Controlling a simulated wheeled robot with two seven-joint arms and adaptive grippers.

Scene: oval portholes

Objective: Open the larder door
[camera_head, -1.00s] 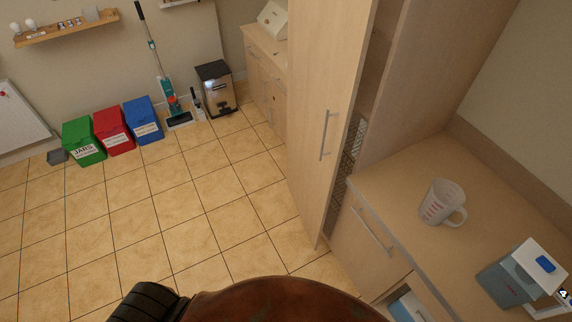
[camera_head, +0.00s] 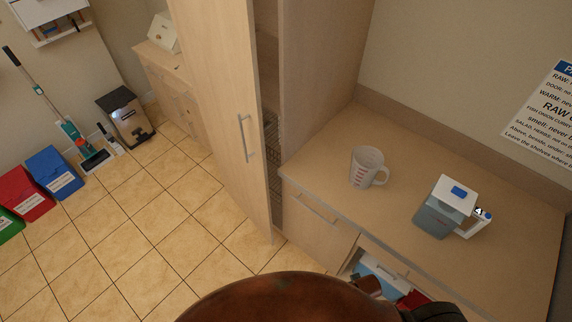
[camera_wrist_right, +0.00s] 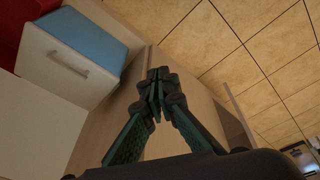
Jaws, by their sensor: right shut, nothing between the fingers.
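The larder door (camera_head: 218,95) is a tall pale wooden panel left of centre in the head view. It stands ajar, swung out from the tall cabinet (camera_head: 322,65), with a dark gap and wire shelving (camera_head: 272,150) showing behind its edge. Its upright metal bar handle (camera_head: 246,138) faces the room, and nothing is on it. My right gripper (camera_wrist_right: 158,82) is shut and empty in the right wrist view, in front of a wooden panel; I cannot tell whether it touches that panel. My left gripper is not in view.
A measuring jug (camera_head: 365,168) and a grey-white appliance (camera_head: 446,208) stand on the counter (camera_head: 330,150). Below is an open drawer with blue and red things (camera_head: 378,272). The tiled floor (camera_head: 165,215) left of the door is clear.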

